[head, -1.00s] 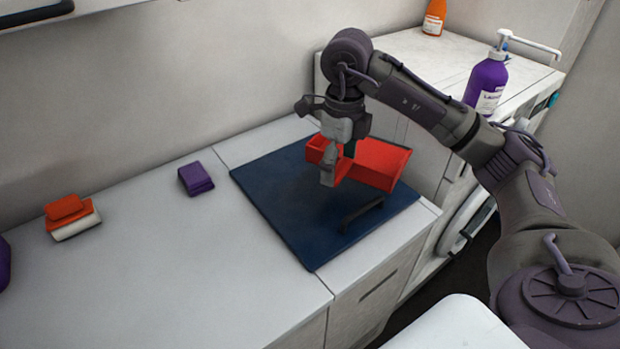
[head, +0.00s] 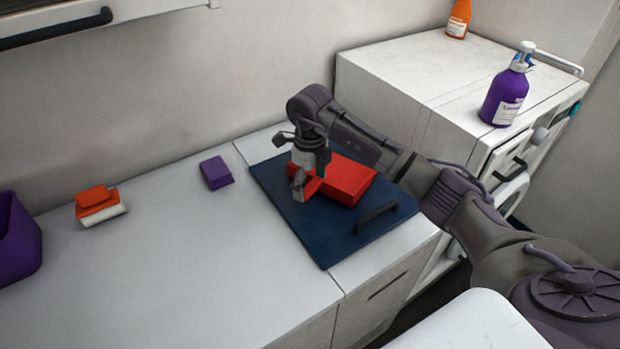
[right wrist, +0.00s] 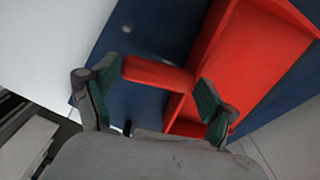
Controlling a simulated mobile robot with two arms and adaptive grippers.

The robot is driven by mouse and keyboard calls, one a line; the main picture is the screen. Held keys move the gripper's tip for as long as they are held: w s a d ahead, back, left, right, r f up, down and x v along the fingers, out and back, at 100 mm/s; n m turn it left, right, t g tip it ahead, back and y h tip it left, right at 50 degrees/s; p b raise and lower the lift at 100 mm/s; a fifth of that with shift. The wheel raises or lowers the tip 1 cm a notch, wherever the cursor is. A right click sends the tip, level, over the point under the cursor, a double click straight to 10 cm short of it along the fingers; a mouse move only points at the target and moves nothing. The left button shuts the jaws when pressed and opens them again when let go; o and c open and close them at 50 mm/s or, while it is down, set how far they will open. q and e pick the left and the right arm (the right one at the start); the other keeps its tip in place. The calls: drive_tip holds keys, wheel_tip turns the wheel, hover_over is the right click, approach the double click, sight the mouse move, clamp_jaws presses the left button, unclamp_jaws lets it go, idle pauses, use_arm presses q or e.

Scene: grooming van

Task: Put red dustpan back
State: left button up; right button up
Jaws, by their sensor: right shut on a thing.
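The red dustpan (head: 352,182) is over the dark blue panel (head: 325,243) on the counter, with its broad part to the right of my gripper. I cannot tell if it touches the panel. My right gripper (head: 299,188) comes down from above and is shut on the dustpan's narrow left part. In the right wrist view the dustpan's red tray (right wrist: 262,60) fills the right side, and a red bar of it lies between the two fingers of my right gripper (right wrist: 155,95). My left gripper is not in view.
A black handle (head: 376,218) stands on the panel near its front right. A purple block (head: 216,173), an orange and white brush-like item (head: 98,205) and a purple bin (head: 15,240) stand left. A purple bottle (head: 504,97) and orange bottle (head: 458,20) stand on the white cabinet. The counter's middle is clear.

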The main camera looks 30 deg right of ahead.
drive_tip(key=shift+f, duration=0.15)
drive_tip(key=o, duration=1)
drive_tip(key=shift+c, duration=0.2)
wheel_tip(320, 180, up, 8)
drive_tip(key=shift+f+b, duration=0.15)
drive_tip(key=shift+b, duration=1.1)
drive_tip(key=shift+r, duration=2.35)
